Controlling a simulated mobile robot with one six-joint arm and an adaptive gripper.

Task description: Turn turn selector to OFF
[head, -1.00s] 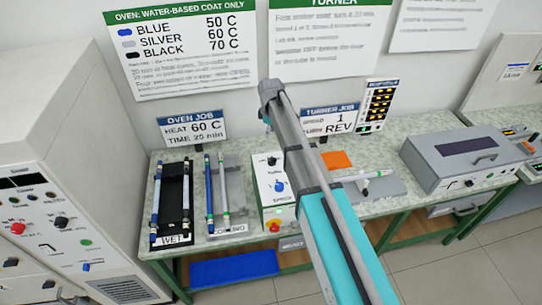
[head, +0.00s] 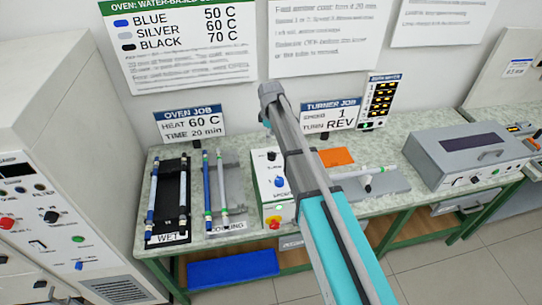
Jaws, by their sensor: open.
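The turner's white control box (head: 268,200) stands on the bench, partly covered by my arm. Its front has a black knob (head: 271,157) above and a blue knob (head: 279,182) below, with a red button on yellow near the bottom. The knob labels are too small to read, so I cannot tell which is the turn selector or where it points. My arm crosses in front of the box's right side, its grey upper end above and behind the box. My gripper is not visible.
Left of the box are a black wet rack (head: 170,205) and a grey cooling rack (head: 232,190) with rods. A grey lidded unit (head: 465,160) stands right. A white cabinet (head: 60,140) fills the left side.

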